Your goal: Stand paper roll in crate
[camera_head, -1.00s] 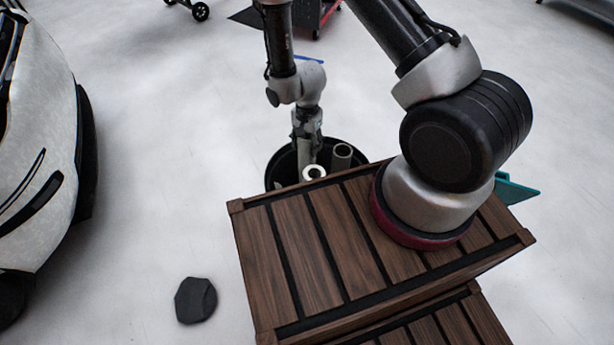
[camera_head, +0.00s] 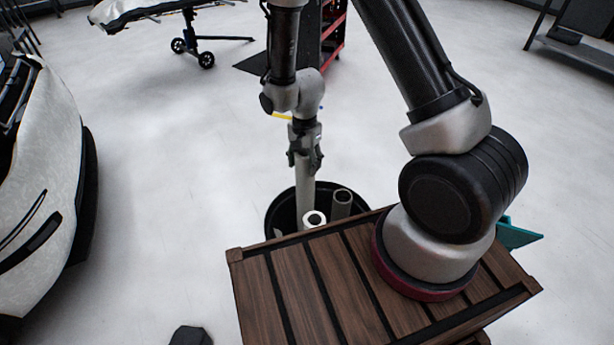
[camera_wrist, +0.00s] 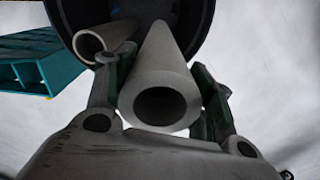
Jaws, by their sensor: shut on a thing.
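My gripper (camera_head: 305,150) is shut on a grey paper roll (camera_head: 305,188), which hangs upright. In the wrist view the held roll (camera_wrist: 162,72) sits between the two fingers, its open end facing the camera. Its lower end reaches into or in front of the round black bin (camera_head: 273,212); I cannot tell how deep. A white-ended roll (camera_head: 314,217) and a grey roll (camera_head: 341,205) stand in the bin. A teal crate (camera_head: 518,236) is partly hidden behind the wooden box; the wrist view also shows a slatted teal crate (camera_wrist: 38,62) at the left.
A slatted wooden box (camera_head: 290,285) lies in front, beneath my arm. A white car (camera_head: 35,200) is at the left. A dark lump (camera_head: 190,336) lies on the floor. A red tool cart (camera_head: 332,30) and a wheeled stand (camera_head: 195,48) are farther back. Much floor is clear.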

